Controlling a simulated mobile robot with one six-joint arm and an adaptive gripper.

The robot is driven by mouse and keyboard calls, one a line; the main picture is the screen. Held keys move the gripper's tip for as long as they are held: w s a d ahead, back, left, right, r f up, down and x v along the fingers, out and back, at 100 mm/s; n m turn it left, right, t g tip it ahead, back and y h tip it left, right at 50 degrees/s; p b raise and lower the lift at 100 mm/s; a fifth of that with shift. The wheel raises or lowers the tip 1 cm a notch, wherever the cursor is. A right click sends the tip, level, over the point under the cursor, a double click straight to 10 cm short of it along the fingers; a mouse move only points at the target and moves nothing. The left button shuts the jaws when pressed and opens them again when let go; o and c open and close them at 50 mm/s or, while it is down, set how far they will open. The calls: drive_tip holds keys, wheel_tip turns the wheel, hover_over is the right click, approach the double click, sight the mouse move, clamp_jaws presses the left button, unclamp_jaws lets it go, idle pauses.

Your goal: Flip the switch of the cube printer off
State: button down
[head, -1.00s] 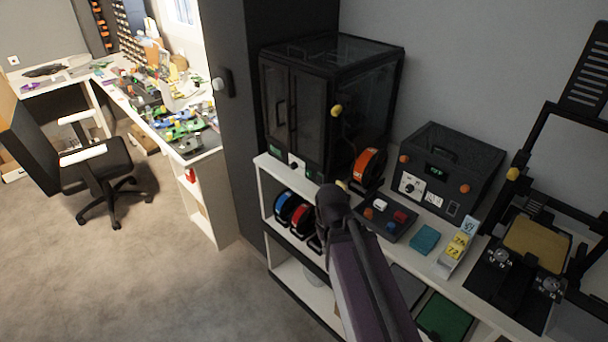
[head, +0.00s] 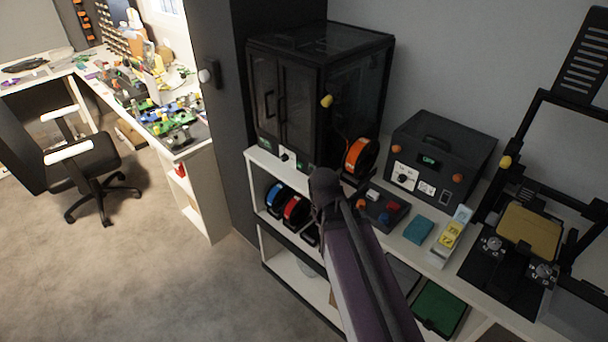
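A tall black cube-shaped enclosed printer (head: 288,100) with glass doors and handles stands on the white shelf at centre. A small control panel (head: 286,155) with a green display and a light knob or switch is on its lower front edge; it is too small to read its position. My arm, dark with a purple link, rises from the bottom, and its upper joint ends just in front of the printer's lower right corner. My gripper does not show; it is beyond or behind the arm.
A black box (head: 440,150) with a display and orange knobs, an orange spool (head: 361,155), a button panel (head: 383,210) and an open-frame printer (head: 530,228) stand to the right. Spools (head: 295,209) fill the shelf below. A chair (head: 85,160) stands left; the floor (head: 190,285) between is clear.

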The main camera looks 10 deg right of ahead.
sight(311, 172)
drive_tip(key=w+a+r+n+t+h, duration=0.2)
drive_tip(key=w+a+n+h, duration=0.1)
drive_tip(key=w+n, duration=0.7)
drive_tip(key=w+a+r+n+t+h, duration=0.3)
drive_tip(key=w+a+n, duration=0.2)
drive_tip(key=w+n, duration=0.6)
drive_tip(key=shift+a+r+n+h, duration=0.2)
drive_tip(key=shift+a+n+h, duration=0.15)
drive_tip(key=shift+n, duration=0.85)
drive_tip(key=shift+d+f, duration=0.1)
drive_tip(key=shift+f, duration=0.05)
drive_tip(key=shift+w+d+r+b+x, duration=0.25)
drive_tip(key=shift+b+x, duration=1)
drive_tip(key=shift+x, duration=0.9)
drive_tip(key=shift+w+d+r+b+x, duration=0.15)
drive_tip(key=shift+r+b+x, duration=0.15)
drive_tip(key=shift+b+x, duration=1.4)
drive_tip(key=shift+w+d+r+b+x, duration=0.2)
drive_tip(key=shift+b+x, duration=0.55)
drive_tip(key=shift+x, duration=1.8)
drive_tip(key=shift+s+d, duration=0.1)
